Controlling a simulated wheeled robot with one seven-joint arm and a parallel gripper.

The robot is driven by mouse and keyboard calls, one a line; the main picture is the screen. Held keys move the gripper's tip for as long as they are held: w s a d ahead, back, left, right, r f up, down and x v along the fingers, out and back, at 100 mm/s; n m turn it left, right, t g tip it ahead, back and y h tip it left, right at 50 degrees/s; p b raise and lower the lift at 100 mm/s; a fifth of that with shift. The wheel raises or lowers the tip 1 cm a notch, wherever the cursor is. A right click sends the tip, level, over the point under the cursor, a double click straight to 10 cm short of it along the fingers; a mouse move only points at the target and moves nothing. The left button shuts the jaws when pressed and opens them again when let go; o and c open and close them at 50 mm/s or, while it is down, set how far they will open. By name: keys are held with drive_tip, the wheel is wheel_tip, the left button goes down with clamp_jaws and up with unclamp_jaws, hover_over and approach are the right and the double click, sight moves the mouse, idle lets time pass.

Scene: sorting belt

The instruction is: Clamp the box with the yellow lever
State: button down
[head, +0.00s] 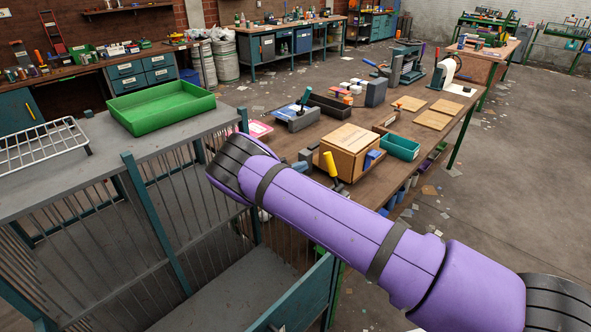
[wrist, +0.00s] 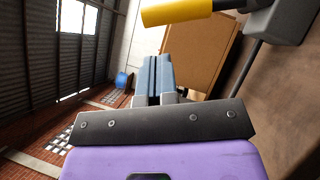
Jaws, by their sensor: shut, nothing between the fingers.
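In the head view a light wooden box (head: 349,139) sits on the workbench (head: 285,150). A yellow lever (head: 331,163) with a dark base stands tilted at the box's near left side. In the wrist view the yellow lever (wrist: 178,11) crosses the top, with its grey metal mount at the upper right. The brown box (wrist: 199,45) shows behind the fingers. My gripper (wrist: 154,62) is shut and empty, its blue-grey fingers together, below the lever and apart from it in the picture. I cannot tell the depth between them. In the head view my arm shows, but the gripper is hidden.
A teal bin (head: 400,146) stands right of the box, and a grey clamp-like tool (head: 296,116) lies behind it to the left. Flat wooden boards (head: 433,120) lie further right. A green tray (head: 161,107) rests on the grey barred stand (head: 60,185) at left.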

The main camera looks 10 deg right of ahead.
drive_tip(key=shift+x, duration=2.9)
drive_tip(key=s+d+r+m+y, duration=0.1)
drive_tip(key=s+d+m+y, duration=0.6)
drive_tip(key=s+m, duration=0.3)
drive_tip(key=shift+s+d, duration=0.7)
drive_tip(key=shift+s, duration=0.1)
drive_tip(key=shift+s+m, duration=0.1)
drive_tip(key=shift+m, duration=0.2)
drive_tip(key=shift+r, duration=0.1)
